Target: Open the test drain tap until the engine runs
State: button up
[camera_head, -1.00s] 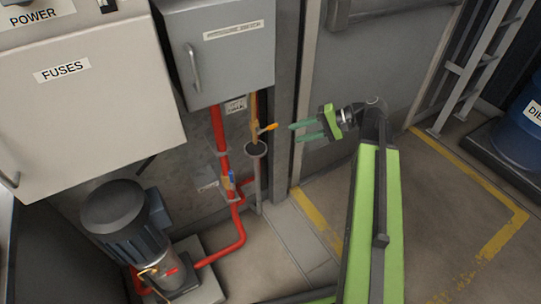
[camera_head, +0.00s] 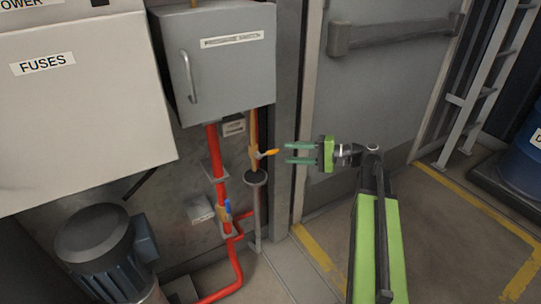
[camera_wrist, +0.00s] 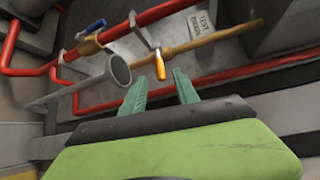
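The test drain tap has an orange lever handle (camera_head: 267,153) on a brass pipe (camera_head: 254,130) below the grey pressure switch box. The handle sticks out to the right, towards my gripper. My gripper (camera_head: 286,153) is open and empty, its two green fingers pointing left, with the handle tip just beyond them. In the wrist view the orange handle (camera_wrist: 160,69) lies ahead of and between the open fingertips (camera_wrist: 160,88), apart from them. A "TEST DRAIN" label (camera_wrist: 201,24) is beside the pipe. A grey funnel (camera_head: 256,177) sits under the tap.
A blue-handled valve (camera_head: 228,210) is on the red pipe (camera_head: 219,170) left of the tap. The pressure switch box (camera_head: 219,75) overhangs above. A grey door (camera_head: 390,90) stands behind my arm. A motor (camera_head: 97,245) stands at lower left. The floor right of the funnel is clear.

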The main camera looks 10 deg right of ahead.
aim_at(276, 152)
jog(key=x, duration=0.7)
jog(key=shift+b, duration=0.35)
grip_shut()
jog(key=shift+f, duration=0.1)
dwell(0.7)
